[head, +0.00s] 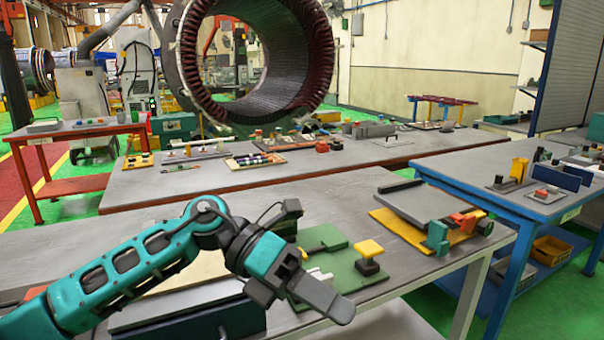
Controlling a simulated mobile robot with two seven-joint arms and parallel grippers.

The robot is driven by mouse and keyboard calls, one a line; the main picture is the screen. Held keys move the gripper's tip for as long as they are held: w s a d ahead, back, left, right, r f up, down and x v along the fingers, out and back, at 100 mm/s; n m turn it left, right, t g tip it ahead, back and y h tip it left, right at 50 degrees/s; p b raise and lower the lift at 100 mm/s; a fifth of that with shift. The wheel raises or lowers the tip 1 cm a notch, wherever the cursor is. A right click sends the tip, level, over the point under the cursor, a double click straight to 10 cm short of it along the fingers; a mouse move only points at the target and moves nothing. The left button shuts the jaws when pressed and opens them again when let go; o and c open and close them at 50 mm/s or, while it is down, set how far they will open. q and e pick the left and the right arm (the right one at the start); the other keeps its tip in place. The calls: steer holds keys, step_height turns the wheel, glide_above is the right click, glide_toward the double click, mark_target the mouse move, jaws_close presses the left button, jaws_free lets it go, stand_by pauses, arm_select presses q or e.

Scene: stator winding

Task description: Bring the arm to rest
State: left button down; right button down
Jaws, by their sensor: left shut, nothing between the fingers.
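My left arm, teal and black, comes in from the lower left over the near grey table (350,220). My left gripper (340,308) is shut and empty. It points to the lower right, above the near part of the table, in front of a green plate (368,283). The arm hides part of the table and the things behind it. My right gripper is not in view.
A yellow-topped black knob (369,250) and a green block (322,238) stand close behind the gripper. A grey plate on a yellow base (425,235) lies to the right. A blue table (490,190) stands further right. A large stator ring (255,60) is behind.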

arm_select(q)
steer(key=w+a+f+n+t+h, duration=0.1)
steer(key=w+a+f+n+t, duration=0.15)
steer(key=n+t, duration=0.65)
steer(key=w+a+f+n+t+h, duration=0.1)
steer(key=w+a+f+n+t, duration=0.15)
steer(key=n+t, duration=0.65)
steer(key=w+a+f+n+t+h, duration=0.1)
steer(key=f+n+t, duration=0.35)
steer(key=n, duration=0.85)
steer(key=s+a+f+n+g+y, duration=0.2)
steer(key=s+a+f+n+y, duration=0.4)
steer(key=f, duration=0.6)
steer(key=s+a+f+n+g+y, duration=0.3)
steer(key=s+a+f+n+y, duration=0.4)
steer(key=f, duration=0.5)
steer(key=shift+s+a+f+n, duration=0.3)
steer(key=shift+s+a+n, duration=0.3)
steer(key=shift+s+a, duration=0.45)
steer(key=shift+w, duration=0.1)
